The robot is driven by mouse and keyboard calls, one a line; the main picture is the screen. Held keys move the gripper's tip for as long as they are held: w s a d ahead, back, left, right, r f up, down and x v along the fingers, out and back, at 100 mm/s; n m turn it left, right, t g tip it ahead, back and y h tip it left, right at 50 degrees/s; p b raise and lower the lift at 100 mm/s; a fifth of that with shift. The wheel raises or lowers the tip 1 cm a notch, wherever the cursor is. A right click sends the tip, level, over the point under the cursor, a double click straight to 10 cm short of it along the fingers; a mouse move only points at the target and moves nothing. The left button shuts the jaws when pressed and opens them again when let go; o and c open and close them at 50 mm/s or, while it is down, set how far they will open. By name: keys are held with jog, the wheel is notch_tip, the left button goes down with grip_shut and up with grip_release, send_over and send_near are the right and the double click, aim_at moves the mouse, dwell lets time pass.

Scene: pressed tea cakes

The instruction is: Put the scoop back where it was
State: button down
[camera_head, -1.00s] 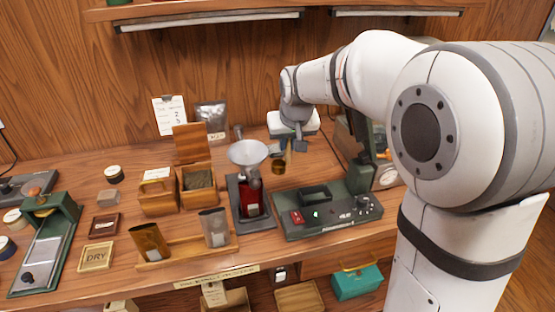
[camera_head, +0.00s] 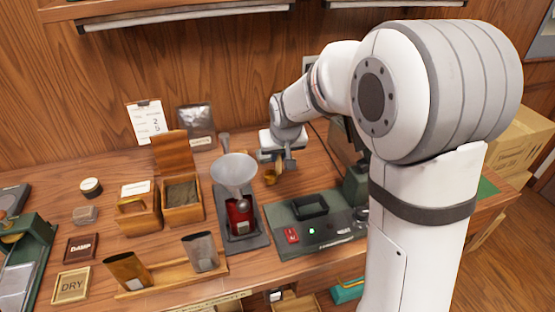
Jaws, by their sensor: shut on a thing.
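The scoop (camera_head: 271,177), a small brass-coloured cup, hangs just below my gripper (camera_head: 281,164), which is shut on it. Its handle is mostly hidden by the jaws. The scoop is to the right of the metal funnel (camera_head: 233,169) and appears apart from it, above the back part of the counter. The open wooden tea box (camera_head: 182,211) with dark loose leaf inside stands left of the funnel.
The funnel sits over a red container (camera_head: 239,214) on a dark stand. A green device (camera_head: 330,232) with a black tray lies to the right. Two metal cups (camera_head: 127,271) (camera_head: 200,252) stand in a wooden rack in front. DRY (camera_head: 72,285) and DAMP (camera_head: 82,247) plaques lie left.

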jog(key=shift+f, duration=0.9)
jog(key=shift+f, duration=0.2)
jog(key=c, duration=1.4)
grip_release()
jog(key=shift+o, duration=0.2)
